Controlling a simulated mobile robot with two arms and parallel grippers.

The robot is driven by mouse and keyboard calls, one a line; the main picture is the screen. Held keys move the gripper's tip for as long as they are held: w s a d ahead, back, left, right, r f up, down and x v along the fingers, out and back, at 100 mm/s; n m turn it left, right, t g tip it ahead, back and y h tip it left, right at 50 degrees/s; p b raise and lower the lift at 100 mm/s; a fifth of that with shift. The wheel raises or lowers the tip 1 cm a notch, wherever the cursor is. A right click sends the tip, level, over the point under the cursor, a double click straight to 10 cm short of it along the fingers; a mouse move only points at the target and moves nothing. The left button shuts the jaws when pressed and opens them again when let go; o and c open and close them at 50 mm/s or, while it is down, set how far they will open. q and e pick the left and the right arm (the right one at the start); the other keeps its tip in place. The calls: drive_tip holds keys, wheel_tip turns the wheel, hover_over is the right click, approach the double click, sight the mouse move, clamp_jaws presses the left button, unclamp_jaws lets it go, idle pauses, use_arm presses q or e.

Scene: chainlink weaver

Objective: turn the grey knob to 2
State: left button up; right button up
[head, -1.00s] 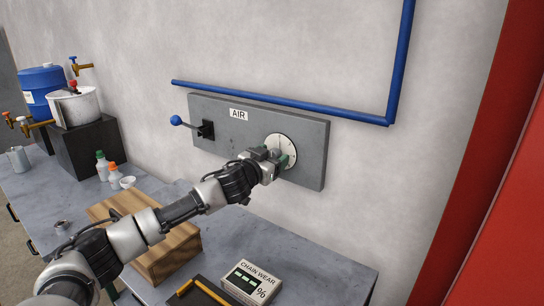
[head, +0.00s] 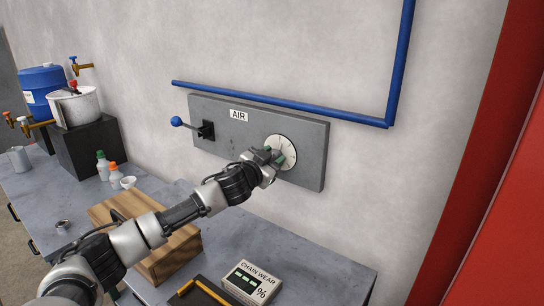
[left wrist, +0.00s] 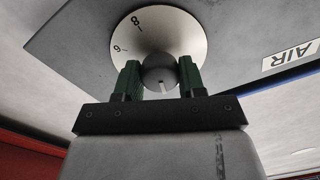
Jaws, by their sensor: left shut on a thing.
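The grey knob (left wrist: 160,70) sits at the centre of a white round dial, with a pale pointer line on its face. In the left wrist view the dial (left wrist: 185,30) shows the marks 8 and 6; the 2 cannot be read. My left gripper (left wrist: 161,78) has its green fingers on either side of the knob, shut on it. In the head view my left gripper (head: 271,157) is at the dial (head: 286,144) on the grey AIR panel (head: 310,155) and hides the knob. My right gripper does not show.
A lever with a blue ball (head: 176,121) sticks out at the panel's left. Blue pipe (head: 280,104) runs above and to the right. Below, the bench holds a wooden block (head: 180,255), a chain wear box (head: 250,281) and bottles (head: 102,160).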

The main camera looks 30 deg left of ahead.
use_arm(q)
drive_tip(key=m+p, duration=0.1)
drive_tip(key=m, duration=0.5)
drive_tip(key=shift+p, duration=0.35)
idle(0.4)
drive_tip(key=o, duration=0.9)
drive_tip(key=shift+f, duration=0.1)
drive_tip(key=s+b, duration=0.1)
drive_tip(key=s, duration=0.2)
drive_tip(key=s+b, duration=0.1)
drive_tip(key=s, duration=0.3)
drive_tip(key=s+a+b, duration=0.1)
drive_tip(key=s+b, duration=0.1)
drive_tip(key=s, duration=0.1)
drive_tip(key=shift+s+f, duration=0.1)
drive_tip(key=shift+s, duration=0.3)
